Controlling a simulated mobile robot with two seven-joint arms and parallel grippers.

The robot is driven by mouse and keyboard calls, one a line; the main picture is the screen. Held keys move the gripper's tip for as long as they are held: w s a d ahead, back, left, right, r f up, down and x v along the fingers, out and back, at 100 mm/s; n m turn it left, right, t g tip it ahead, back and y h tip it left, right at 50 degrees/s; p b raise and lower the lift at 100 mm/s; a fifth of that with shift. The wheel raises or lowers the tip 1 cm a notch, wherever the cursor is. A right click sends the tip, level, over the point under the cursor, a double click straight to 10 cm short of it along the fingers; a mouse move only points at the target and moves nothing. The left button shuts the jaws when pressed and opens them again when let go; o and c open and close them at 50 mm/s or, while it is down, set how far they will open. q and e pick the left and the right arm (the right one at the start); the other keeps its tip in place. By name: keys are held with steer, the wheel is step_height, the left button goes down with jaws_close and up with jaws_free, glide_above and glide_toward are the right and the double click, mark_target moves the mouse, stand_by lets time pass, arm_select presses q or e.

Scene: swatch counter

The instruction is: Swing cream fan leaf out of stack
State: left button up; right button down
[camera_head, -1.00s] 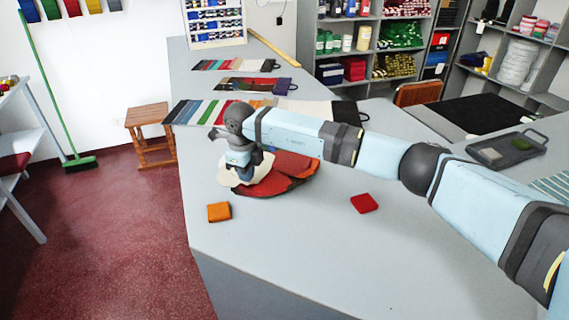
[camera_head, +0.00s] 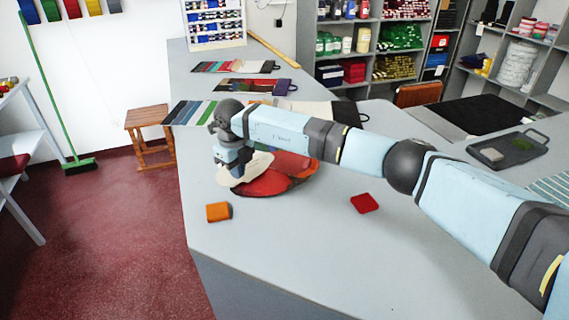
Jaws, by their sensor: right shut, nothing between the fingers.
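The fan stack of leaves lies on the grey counter (camera_head: 300,240), with red leaves (camera_head: 268,182) spread on the right. The cream fan leaf (camera_head: 257,165) shows at the upper left of the stack, partly hidden by my right gripper. My right gripper (camera_head: 236,172) points down over the left end of the cream leaf, shut with nothing between its fingers. Its fingertips are small here and I cannot tell whether they touch the leaf. My left gripper is not in view.
An orange square (camera_head: 218,212) and a red square (camera_head: 364,203) lie on the counter in front. Swatch strips (camera_head: 190,113) lie behind my arm. A dark tray (camera_head: 508,149) sits at the right. The front counter is mostly clear.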

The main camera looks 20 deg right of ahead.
steer(key=shift+w+a+f+m, duration=0.1)
steer(key=shift+w+f+m, duration=0.55)
steer(key=shift+m, duration=0.15)
steer(key=shift+w, duration=0.1)
steer(key=shift+w+f, duration=0.1)
steer(key=shift+w, duration=0.15)
steer(key=shift+w+a+r+m+b, duration=0.25)
steer(key=shift+w+a+m+b, duration=0.35)
steer(key=shift+m, duration=0.3)
steer(key=shift+s+d+r+p, duration=0.1)
steer(key=shift+s+r+p, duration=0.2)
steer(key=shift+r+p, duration=0.3)
arm_select(q)
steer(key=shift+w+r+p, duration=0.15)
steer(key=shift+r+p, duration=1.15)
steer(key=shift+p, duration=0.35)
arm_select(e)
steer(key=shift+r, duration=3.55)
steer(key=shift+w+d+f, duration=0.1)
